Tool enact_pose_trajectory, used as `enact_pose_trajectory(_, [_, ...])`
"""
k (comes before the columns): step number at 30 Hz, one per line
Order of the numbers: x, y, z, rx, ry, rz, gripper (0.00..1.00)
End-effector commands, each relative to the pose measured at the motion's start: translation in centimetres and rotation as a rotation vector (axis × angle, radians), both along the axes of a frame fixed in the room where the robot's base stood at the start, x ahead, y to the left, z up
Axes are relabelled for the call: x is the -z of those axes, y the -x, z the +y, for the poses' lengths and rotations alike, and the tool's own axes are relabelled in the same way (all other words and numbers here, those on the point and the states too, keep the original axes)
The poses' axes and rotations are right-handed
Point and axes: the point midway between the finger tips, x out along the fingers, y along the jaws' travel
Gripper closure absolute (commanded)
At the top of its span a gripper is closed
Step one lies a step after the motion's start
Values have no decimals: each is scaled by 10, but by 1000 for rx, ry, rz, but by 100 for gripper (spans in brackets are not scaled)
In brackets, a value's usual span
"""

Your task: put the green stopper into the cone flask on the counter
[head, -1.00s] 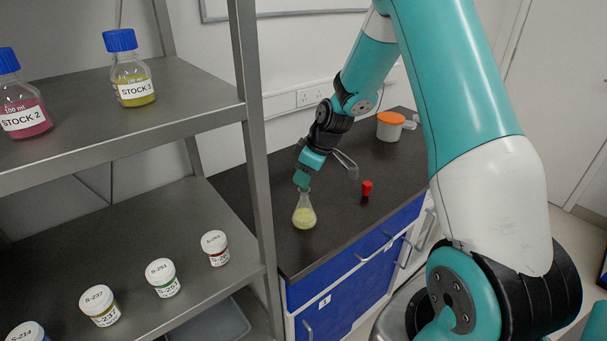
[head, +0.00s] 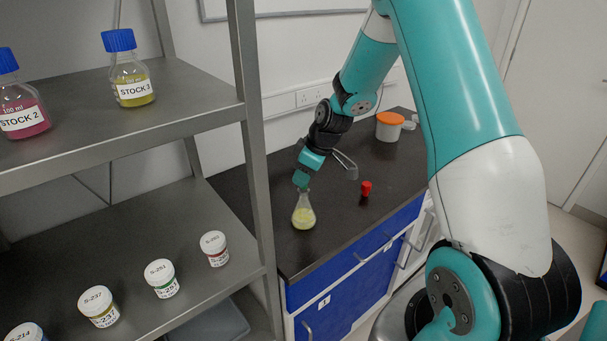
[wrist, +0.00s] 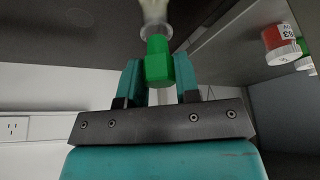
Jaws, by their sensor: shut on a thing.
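The cone flask (head: 303,216) is clear glass with pale yellow liquid and stands upright on the dark counter (head: 345,222). My gripper (head: 301,181) is directly above its neck, pointing down. In the wrist view my gripper (wrist: 159,75) is shut on the green stopper (wrist: 158,62), which sits between the fingers. The stopper's far end is at the flask's rim (wrist: 155,31), lined up with the neck. I cannot tell how far it is inside the mouth. In the head view the stopper is hidden by my gripper.
A red stopper (head: 366,188) stands on the counter right of the flask. A white tub with an orange lid (head: 390,125) is at the back. A metal shelf (head: 258,180) with bottles and jars stands close on the left. The counter front is clear.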

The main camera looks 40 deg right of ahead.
Motion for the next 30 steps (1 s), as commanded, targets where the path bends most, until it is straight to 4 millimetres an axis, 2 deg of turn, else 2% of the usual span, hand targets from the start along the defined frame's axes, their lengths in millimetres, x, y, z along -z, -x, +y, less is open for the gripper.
enact_pose_trajectory(30, [20, 0, 0, 0, 0, 0, 92])
